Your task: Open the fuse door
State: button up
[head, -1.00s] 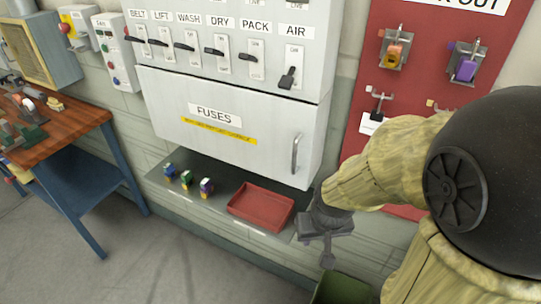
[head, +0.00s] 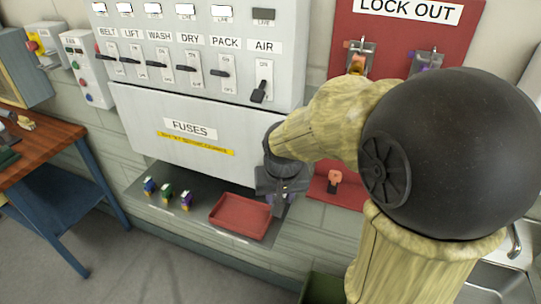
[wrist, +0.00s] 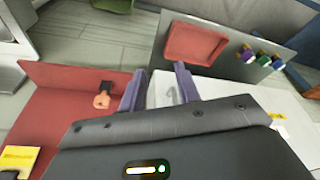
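The fuse door (head: 185,140) is a white panel marked FUSES, closed flat in the lower part of the grey cabinet. My gripper (head: 278,200) is in front of the door's right end and hides the handle in the head view. In the wrist view, my gripper (wrist: 158,88) has its two purple fingers apart. The grey door handle (wrist: 171,95) shows between them, with the white door (wrist: 156,91) behind. I cannot tell whether a finger touches the handle.
A shelf (head: 140,191) below the door holds a red tray (head: 240,216) and several coloured fuses (head: 167,193). A red lock-out board (head: 345,35) is to the right, with a padlock (wrist: 102,99) on it. Switches (head: 194,69) line the cabinet above. A workbench (head: 40,150) stands left.

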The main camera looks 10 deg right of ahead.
jog(key=w+r+m+p, duration=0.1)
jog(key=w+r, duration=0.2)
jog(key=r, duration=0.4)
jog(key=w+a+r+m+h+p, duration=0.1)
jog(key=w+r, duration=0.3)
jog(key=r, duration=0.4)
jog(key=shift+w+a+m+t+p, duration=0.15)
jog(key=shift+w+m+t+p, duration=0.1)
jog(key=shift+m+t+p, duration=0.3)
jog(key=shift+f, duration=0.1)
jog(key=p+x, duration=0.1)
jog(key=x, duration=0.7)
jog(key=p+x, duration=0.1)
jog(key=x, duration=0.8)
jog(key=shift+d+f+p, duration=0.15)
jog(key=shift+d+p, duration=0.1)
jog(key=shift+p, duration=0.1)
grip_shut()
